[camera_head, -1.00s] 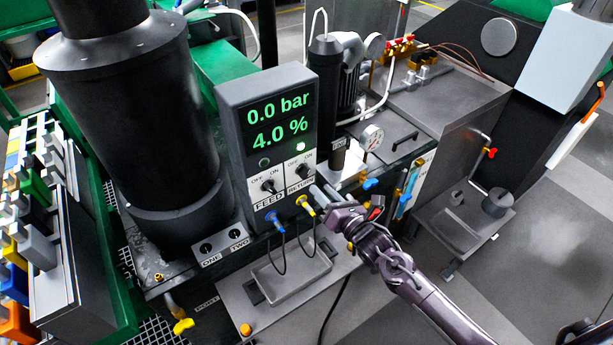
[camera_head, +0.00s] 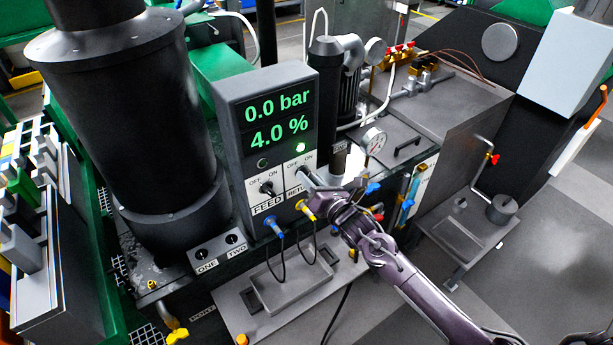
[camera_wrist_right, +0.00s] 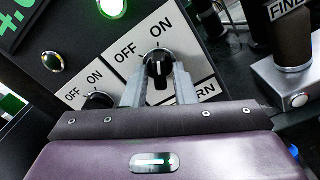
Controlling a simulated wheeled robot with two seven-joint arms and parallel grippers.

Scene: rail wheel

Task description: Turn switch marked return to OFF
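The RETURN switch is a black knob (camera_wrist_right: 158,66) on a white plate marked OFF at left and ON at right. In the head view my right gripper hides most of it. My right gripper (camera_wrist_right: 158,84) is open, with one finger on each side of the knob. I cannot tell whether either finger touches it. In the head view the right gripper (camera_head: 314,184) is up against the RETURN plate (camera_head: 300,165) on the control box. A green lamp (camera_wrist_right: 112,7) above this switch is lit. My left gripper is not in view.
The FEED switch (camera_head: 267,188) is just left, with its own OFF and ON marks. The box display (camera_head: 277,119) reads 0.0 bar and 4.0 %. Yellow (camera_head: 304,208) and blue (camera_head: 274,222) cable plugs sit below.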

